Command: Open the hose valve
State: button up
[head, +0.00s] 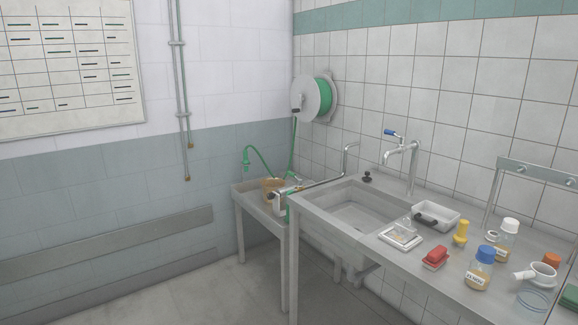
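A green hose (261,160) arches over the low side table in the corner, with a green nozzle-like end (247,156) at its left. Another green length (294,143) hangs from the wall reel (312,99) toward the table. A small green fitting (292,176) shows near the lower end of that length; I cannot tell whether it is the hose valve or how its handle is turned. My gripper is not in view.
A low side table (240,187) holds a tan bowl (270,186) and a grey-white device. A sink bench (318,212) adjoins it, with a blue-handled tap (412,165), white tray (433,214), red block (435,257) and several bottles. The floor (215,290) at front left is clear.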

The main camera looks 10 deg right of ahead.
aim_at(290, 173)
jog(key=u, duration=0.2)
jog(key=i, duration=1.7)
jog(key=u, duration=0.75)
jog(key=i, duration=0.75)
jog(key=u, duration=0.75)
jog(key=i, duration=0.6)
jog(key=u, duration=0.25)
